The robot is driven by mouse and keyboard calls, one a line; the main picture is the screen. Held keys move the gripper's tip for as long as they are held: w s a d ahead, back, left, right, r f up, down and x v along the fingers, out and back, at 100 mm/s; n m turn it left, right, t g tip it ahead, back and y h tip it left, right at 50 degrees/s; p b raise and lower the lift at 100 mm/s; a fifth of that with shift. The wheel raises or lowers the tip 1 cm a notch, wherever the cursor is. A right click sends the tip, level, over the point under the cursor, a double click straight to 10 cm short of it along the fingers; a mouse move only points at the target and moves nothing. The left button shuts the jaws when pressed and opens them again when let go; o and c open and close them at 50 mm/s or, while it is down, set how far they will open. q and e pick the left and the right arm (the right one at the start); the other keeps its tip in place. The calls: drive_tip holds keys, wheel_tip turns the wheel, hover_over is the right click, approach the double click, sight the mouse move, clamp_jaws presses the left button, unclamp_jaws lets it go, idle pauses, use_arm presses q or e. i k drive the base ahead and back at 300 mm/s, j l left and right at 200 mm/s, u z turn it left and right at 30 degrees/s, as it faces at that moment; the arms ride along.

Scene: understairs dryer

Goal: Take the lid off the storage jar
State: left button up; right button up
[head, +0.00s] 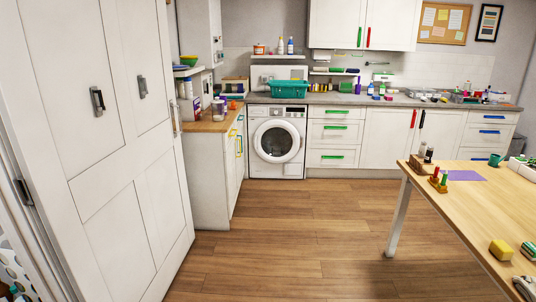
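A pale jar with a purplish label (218,110) stands upright on the wooden counter (213,124) left of the washing machine. It may be the storage jar, but it is too small in the picture to be sure. Its top appears covered; I cannot make out the lid clearly. Other containers stand close behind and beside it. Neither of my grippers shows in the head view.
The wooden floor (300,238) is open between the large white door (110,150) at left and the wooden table (480,210) at right. A white washing machine (276,142) stands under the back counter, with a teal basket (289,89) above it.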

sight(217, 109)
drive_tip(key=i, duration=2)
drive_tip(key=i+j+u, duration=0.1)
drive_tip(key=i+u, duration=0.15)
drive_tip(key=i, duration=0.4)
drive_tip(key=i+u, duration=0.3)
drive_tip(key=i, duration=0.35)
drive_tip(key=i+l+u, duration=0.25)
drive_tip(key=i, duration=0.4)
